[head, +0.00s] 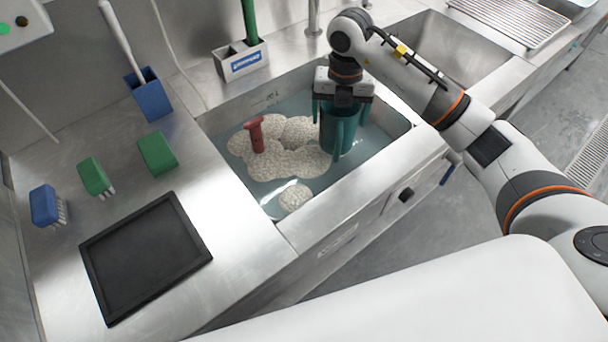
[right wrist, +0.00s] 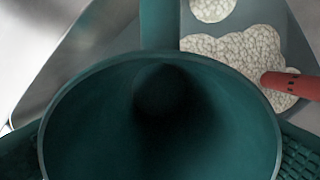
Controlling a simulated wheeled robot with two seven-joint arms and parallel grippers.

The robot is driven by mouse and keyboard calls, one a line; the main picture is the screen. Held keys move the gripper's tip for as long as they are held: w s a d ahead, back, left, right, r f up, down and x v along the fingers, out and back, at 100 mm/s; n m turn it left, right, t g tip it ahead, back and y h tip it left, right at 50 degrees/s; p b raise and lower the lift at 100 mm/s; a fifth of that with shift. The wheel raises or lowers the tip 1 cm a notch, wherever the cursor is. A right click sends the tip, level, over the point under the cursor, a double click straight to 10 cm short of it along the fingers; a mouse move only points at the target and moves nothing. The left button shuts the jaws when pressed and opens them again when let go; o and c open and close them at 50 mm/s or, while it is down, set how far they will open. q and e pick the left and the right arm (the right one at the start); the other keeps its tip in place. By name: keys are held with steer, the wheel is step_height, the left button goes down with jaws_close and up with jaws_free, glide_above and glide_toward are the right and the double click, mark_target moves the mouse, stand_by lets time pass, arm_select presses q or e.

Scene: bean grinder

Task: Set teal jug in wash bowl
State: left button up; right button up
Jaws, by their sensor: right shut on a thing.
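The teal jug (head: 337,134) is upright in the right part of the wash bowl (head: 285,222), a steel basin of soapy water. My right gripper (head: 343,104) points down and is shut on the jug near its top. In the right wrist view the open mouth of the jug (right wrist: 160,120) fills the lower middle, dark inside and empty as far as I can see. Whether the jug's base touches the bowl's floor I cannot tell. My left gripper is not in view.
Foam (head: 290,160) and a red-handled tool (head: 256,135) are left of the jug in the bowl. An empty steel sink (head: 440,50) is behind right.

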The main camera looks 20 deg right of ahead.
steer(key=f+m, duration=0.1)
steer(key=m, duration=0.1)
steer(key=d+f+m+b, duration=0.1)
steer(key=m, duration=0.1)
steer(key=w+f+m+b, duration=0.1)
steer(key=m, duration=0.1)
steer(key=shift+d+f+m, duration=0.15)
steer(key=shift+f+m, duration=0.15)
steer(key=shift+f, duration=0.05)
steer(key=shift+w+d+f+m, duration=0.2)
steer(key=shift+f+m, duration=0.2)
steer(key=shift+m, duration=0.7)
steer(key=shift+f, duration=0.25)
step_height(320, 180, down, 10)
steer(key=shift+r+m, duration=0.2)
steer(key=shift+m, duration=0.1)
steer(key=shift+f+b, duration=0.15)
steer(key=shift+b, duration=0.15)
steer(key=o, duration=0.8)
steer(key=shift+o, duration=0.2)
